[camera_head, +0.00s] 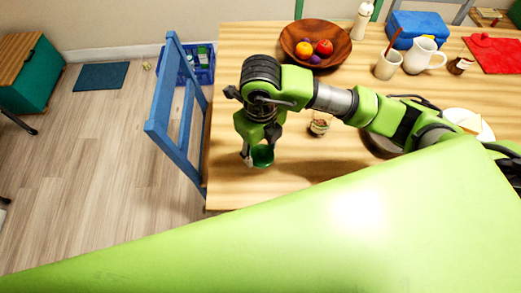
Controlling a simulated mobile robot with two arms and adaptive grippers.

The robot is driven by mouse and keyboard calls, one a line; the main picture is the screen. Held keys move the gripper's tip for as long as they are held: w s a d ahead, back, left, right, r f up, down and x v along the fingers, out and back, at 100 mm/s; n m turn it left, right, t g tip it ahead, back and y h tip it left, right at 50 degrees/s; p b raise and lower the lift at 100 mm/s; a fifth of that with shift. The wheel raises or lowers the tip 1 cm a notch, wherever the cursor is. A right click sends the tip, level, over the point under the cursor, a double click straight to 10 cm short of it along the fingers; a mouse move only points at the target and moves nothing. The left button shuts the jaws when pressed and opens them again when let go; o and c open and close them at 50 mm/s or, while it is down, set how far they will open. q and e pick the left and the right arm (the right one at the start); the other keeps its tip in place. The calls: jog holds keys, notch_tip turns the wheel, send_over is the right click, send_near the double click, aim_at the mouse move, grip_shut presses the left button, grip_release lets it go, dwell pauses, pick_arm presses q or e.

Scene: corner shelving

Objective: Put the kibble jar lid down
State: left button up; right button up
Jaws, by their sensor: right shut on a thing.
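My right gripper (258,158) points down above the near left part of the wooden table. It is shut on a dark green round lid (264,157). The lid looks a little above the table top, but the exact gap cannot be told. A small glass jar (319,126) with brownish contents stands on the table right of the gripper, partly under my right arm. Whether it is the kibble jar is not clear. My left gripper is out of view.
The wooden table (235,188) has bare room around the lid. A wooden fruit bowl (290,42) stands behind my arm. A blue chair (160,105) stands at the left edge. A cup (387,66) and a white pitcher (421,57) are at the back right.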

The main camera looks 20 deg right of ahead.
aim_at(261, 152)
jog(key=shift+w+d+f, duration=0.15)
jog(key=shift+w+f, duration=0.35)
jog(key=shift+f, duration=0.15)
jog(key=f, duration=0.1)
jog(key=f+p, duration=0.1)
jog(key=f, duration=0.1)
jog(key=shift+w+d, duration=0.1)
jog(key=shift+w, duration=0.1)
jog(key=shift+f, duration=0.3)
jog(key=shift+f, duration=0.1)
jog(key=shift+f, duration=0.15)
jog(key=o, duration=0.8)
jog(key=shift+o, duration=0.2)
